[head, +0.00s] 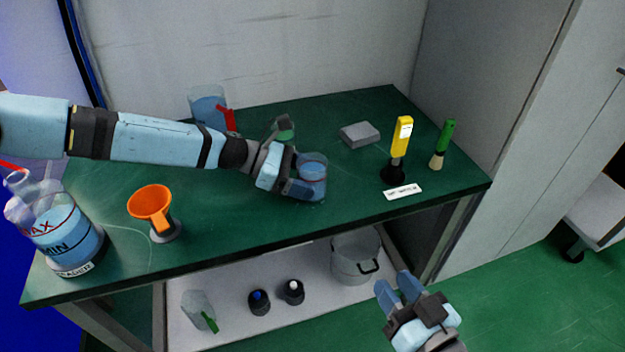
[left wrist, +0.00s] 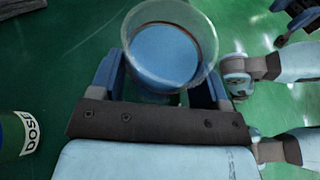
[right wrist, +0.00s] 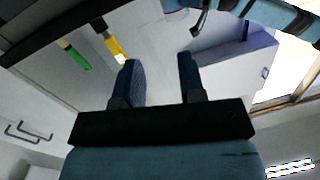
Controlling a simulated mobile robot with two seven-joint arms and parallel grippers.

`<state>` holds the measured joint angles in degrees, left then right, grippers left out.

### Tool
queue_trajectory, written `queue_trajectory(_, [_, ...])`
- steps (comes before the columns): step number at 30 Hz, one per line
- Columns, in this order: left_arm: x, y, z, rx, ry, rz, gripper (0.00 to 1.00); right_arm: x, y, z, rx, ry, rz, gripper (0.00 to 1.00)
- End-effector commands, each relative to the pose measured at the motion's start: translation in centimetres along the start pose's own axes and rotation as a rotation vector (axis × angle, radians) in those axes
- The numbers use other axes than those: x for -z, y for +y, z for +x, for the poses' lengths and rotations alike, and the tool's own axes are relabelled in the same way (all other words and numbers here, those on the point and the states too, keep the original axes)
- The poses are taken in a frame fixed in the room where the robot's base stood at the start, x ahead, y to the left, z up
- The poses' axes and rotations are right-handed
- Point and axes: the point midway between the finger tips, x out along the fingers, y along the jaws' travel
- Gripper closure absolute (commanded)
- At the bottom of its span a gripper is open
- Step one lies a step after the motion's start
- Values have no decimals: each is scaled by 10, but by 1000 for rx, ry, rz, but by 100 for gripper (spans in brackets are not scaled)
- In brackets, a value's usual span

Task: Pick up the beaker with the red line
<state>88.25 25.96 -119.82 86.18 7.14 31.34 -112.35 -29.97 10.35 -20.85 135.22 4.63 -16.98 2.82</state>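A clear beaker of blue liquid (head: 313,183) is at the middle front of the green table, with a faint reddish line near its top. My left gripper (head: 300,188) is low beside it. In the left wrist view the beaker (left wrist: 165,55) is between the two fingers (left wrist: 163,82), one on each side; whether they press on the glass is unclear. I cannot tell whether its base rests on the table. My right gripper (head: 400,285) is open and empty in front of the table; its parted fingers also show in the right wrist view (right wrist: 160,75).
Another blue-filled beaker (head: 205,108) stands at the back left. A large flask marked MAX and MIN (head: 62,235) and an orange funnel (head: 150,203) stand at left. A grey block (head: 359,135), yellow device (head: 402,135) and green-handled brush (head: 445,140) are at right.

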Motion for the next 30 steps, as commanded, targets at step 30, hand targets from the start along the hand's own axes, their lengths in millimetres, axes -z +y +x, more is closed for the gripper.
queue_trajectory(30, [-40, 1, -17, -1, -1, 1, 61, -14, 8, -5, -35, -87, -7, 63])
